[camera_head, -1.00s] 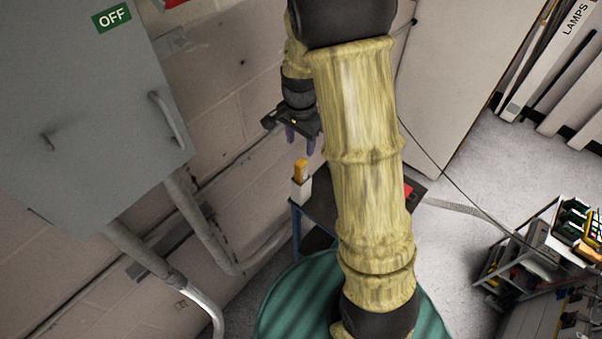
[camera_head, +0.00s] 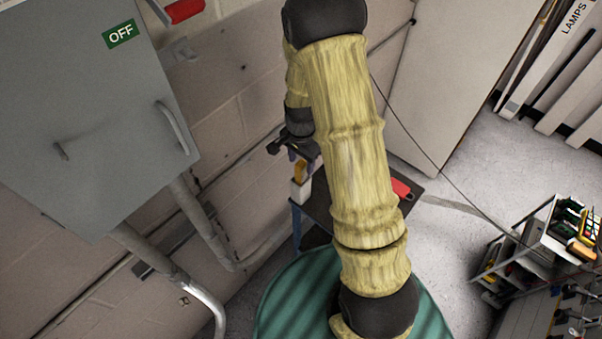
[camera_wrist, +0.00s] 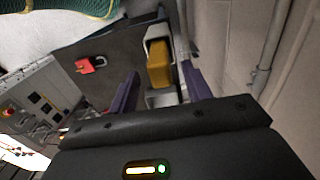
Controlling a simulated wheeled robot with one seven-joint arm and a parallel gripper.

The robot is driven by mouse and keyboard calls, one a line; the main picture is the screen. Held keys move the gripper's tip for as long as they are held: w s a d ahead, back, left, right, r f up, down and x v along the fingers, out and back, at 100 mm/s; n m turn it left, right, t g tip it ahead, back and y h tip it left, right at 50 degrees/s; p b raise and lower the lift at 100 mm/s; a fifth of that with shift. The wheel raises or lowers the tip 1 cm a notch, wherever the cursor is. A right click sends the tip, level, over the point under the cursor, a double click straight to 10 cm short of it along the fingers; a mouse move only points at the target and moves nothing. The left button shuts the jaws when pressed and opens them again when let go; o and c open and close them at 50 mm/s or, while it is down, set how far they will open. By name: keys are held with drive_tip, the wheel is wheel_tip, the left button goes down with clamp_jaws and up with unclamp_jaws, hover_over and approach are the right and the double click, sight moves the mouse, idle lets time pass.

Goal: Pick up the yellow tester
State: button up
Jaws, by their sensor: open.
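The yellow tester (camera_head: 300,170) stands upright in a small white holder (camera_head: 299,190) on a dark stand by the wall. In the wrist view the tester (camera_wrist: 159,66) shows between the two purple fingers, with the white holder (camera_wrist: 162,98) around it. My gripper (camera_head: 299,153) is open, just above the tester in the head view. In the wrist view my gripper (camera_wrist: 161,88) has one finger on each side of the tester, with space on the left. Whether a finger touches it cannot be told. My arm hides part of the stand.
The dark stand top (camera_head: 318,205) also carries a red padlock (camera_wrist: 86,66). The brick wall and conduit (camera_wrist: 262,50) run close on the right in the wrist view. A grey cabinet (camera_head: 85,110) is at left, and a tool cart (camera_head: 545,240) at right.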

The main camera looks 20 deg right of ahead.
drive_tip(key=shift+f, duration=0.8)
drive_tip(key=c, duration=1.1)
